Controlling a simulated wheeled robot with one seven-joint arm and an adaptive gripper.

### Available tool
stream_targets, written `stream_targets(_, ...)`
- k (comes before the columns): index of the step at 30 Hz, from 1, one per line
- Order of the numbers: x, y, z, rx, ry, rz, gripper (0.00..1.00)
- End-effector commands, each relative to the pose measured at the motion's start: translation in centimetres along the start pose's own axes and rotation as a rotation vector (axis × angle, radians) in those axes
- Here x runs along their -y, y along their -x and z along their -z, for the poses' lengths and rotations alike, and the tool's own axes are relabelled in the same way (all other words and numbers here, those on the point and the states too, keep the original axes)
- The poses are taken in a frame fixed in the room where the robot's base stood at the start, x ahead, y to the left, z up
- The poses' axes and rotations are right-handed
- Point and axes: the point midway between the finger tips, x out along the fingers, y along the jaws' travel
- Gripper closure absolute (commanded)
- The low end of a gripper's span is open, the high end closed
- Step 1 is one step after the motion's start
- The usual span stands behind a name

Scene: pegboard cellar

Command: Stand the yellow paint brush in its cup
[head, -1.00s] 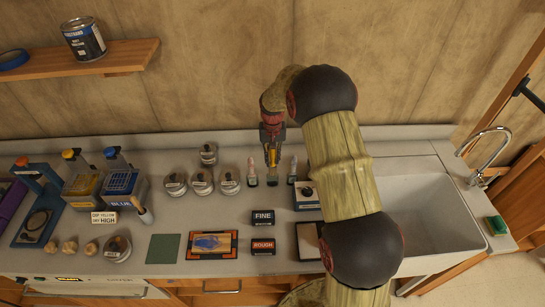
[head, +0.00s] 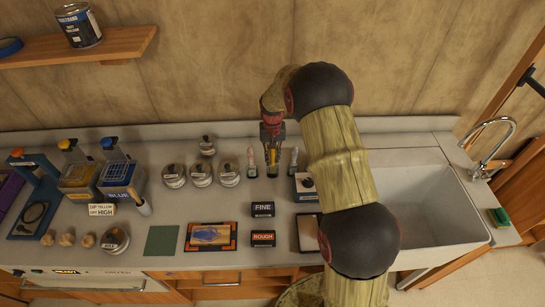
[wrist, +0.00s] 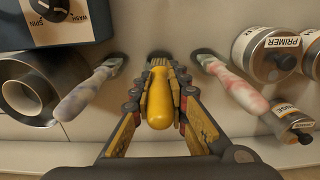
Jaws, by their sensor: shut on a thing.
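The yellow paint brush (wrist: 160,100) shows its rounded yellow handle end toward the wrist camera. My gripper (wrist: 160,88) is shut on it, with a finger on each side. In the head view my gripper (head: 273,150) points down between two pale-handled brushes, and a bit of yellow shows at its fingers. The brush's lower end is mostly hidden by the fingers and handle. I cannot make out its cup, nor whether the brush is inside one.
A pink-marbled brush (wrist: 232,85) and a grey-pink brush (wrist: 88,92) stand close on either side. Lidded jars (head: 201,174) stand left, a dark blue box (head: 306,186) right. The sink (head: 430,205) is farther right. A FINE block (head: 263,209) lies in front.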

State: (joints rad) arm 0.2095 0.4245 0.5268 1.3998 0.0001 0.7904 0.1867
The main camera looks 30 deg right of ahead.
Motion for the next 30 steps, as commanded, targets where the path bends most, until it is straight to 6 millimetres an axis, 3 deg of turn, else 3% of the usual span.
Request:
stream_targets(8,0.0,0.02,0.01,0.0,0.0,0.0,1.0)
stream_targets(9,0.0,0.02,0.01,0.0,0.0,0.0,0.82)
stream_targets(19,0.0,0.02,0.0,0.0,0.0,0.0,0.64)
stream_targets(30,0.0,0.34,0.03,-0.001,0.0,0.0,0.63)
